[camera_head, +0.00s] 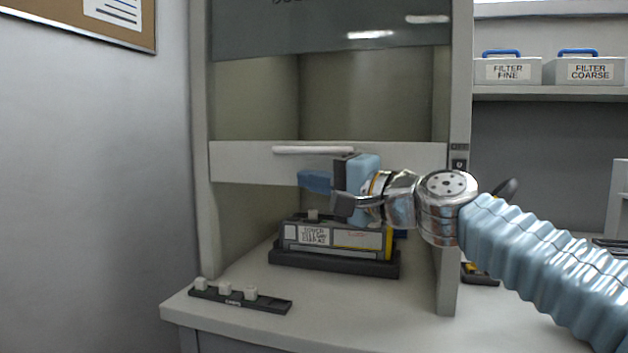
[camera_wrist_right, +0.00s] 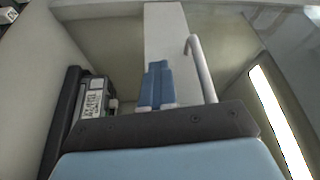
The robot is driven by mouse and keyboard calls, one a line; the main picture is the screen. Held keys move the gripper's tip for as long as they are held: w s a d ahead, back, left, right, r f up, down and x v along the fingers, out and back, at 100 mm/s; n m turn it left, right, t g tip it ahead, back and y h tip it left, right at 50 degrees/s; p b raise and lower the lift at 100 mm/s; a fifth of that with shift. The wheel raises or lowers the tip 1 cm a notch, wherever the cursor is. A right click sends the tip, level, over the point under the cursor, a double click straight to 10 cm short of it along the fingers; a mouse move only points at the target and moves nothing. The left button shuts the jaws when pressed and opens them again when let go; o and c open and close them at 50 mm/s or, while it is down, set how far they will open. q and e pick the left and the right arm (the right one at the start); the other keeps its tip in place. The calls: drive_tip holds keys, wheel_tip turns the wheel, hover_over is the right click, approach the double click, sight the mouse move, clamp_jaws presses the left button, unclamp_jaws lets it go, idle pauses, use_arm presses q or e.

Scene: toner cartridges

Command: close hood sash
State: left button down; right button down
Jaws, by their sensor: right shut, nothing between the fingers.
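The hood sash's pale bottom rail (camera_head: 240,163) hangs partway down across the hood, with an open gap between it and the worktop. A white bar handle (camera_head: 313,150) runs along the rail; in the right wrist view the handle (camera_wrist_right: 202,70) stands beside the fingers, with the rail (camera_wrist_right: 165,35) beyond them. My right gripper (camera_head: 315,181) has its blue fingers shut and empty, just below the handle at the rail's lower edge. The fingers (camera_wrist_right: 155,88) look apart from the handle; whether they touch the rail is unclear. My left gripper is not in view.
A toner cartridge (camera_head: 340,238) sits in a black tray (camera_head: 335,264) inside the hood, below the gripper. A dark strip with white knobs (camera_head: 240,300) lies at the front left of the worktop. Filter boxes (camera_head: 507,71) stand on a shelf at right.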

idle(0.8)
drive_tip(key=c, duration=1.2)
unclamp_jaws()
drive_tip(key=shift+o, duration=0.2)
drive_tip(key=b+v, duration=0.4)
drive_tip(key=v, duration=1)
